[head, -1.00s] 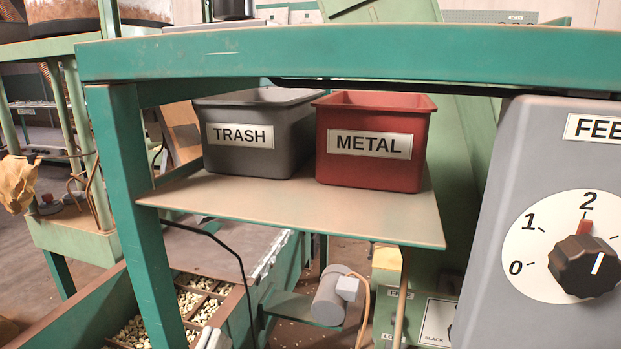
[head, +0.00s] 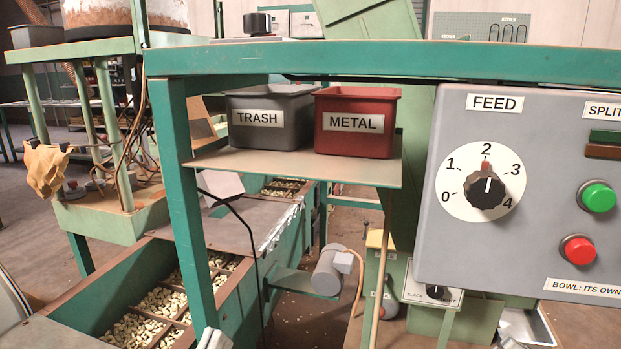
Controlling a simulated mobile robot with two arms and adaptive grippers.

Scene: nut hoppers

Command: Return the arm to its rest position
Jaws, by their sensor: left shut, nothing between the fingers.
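No right gripper can be made out.
A grey TRASH bin (head: 299,119) and a red METAL bin (head: 380,142) stand on a shelf (head: 240,161) under a green beam (head: 330,60). A grey FEED panel (head: 436,251) with a dial is at right. A compartmented trough (head: 84,304) of nuts lies at lower left.

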